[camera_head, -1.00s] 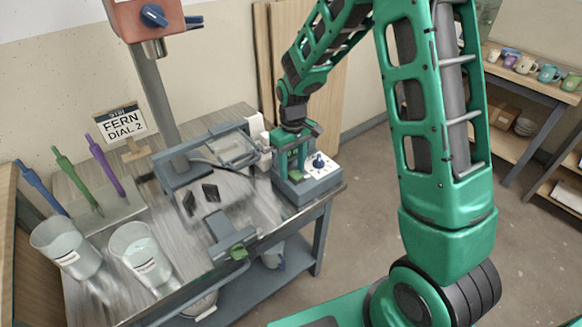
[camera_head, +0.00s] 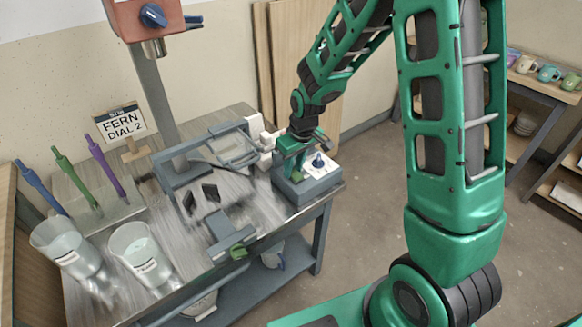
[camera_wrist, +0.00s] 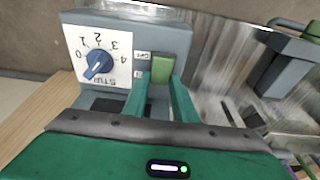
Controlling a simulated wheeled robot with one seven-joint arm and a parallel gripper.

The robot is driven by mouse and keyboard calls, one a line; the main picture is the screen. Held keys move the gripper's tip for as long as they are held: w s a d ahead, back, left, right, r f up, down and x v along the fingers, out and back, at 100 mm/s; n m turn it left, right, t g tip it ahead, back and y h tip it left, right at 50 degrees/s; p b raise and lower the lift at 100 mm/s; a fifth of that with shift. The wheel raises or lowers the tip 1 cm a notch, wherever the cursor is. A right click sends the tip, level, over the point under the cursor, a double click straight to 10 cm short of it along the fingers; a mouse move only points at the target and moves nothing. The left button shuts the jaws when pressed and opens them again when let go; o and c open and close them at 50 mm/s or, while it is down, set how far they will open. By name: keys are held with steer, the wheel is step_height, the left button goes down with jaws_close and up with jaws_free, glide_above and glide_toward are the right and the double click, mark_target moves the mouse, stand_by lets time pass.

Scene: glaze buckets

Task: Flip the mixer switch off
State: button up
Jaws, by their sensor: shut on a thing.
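The control box (camera_head: 297,188) sits at the right end of the steel table. In the wrist view its white plate carries a blue dial (camera_wrist: 98,64) marked with numbers and STIR. Beside the dial is a green switch (camera_wrist: 161,69) with small labels, too small to read surely. My gripper (camera_wrist: 160,82) has its two green fingers around the switch, shut on it. In the head view the gripper (camera_head: 293,172) reaches down to the box and partly hides the switch; the blue dial (camera_head: 318,161) shows to its right.
A mixer stand with an orange head (camera_head: 150,18) rises behind a grey frame on the table. Two clear buckets (camera_head: 66,247) and (camera_head: 140,254) stand at the front left, near coloured paddles. A sign (camera_head: 121,123) reads FERN DIAL 2. Floor right of the table is clear.

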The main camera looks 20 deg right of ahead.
mark_target(303, 184)
steer(key=shift+s+d+t, duration=0.1)
steer(key=shift+s+t, duration=0.2)
steer(key=shift+t, duration=0.5)
steer(key=o, duration=1)
steer(key=shift+o, duration=0.2)
steer(key=v, duration=1)
steer(key=shift+s+d+r, duration=0.15)
steer(key=shift+d+r, duration=0.1)
steer(key=shift+r, duration=0.05)
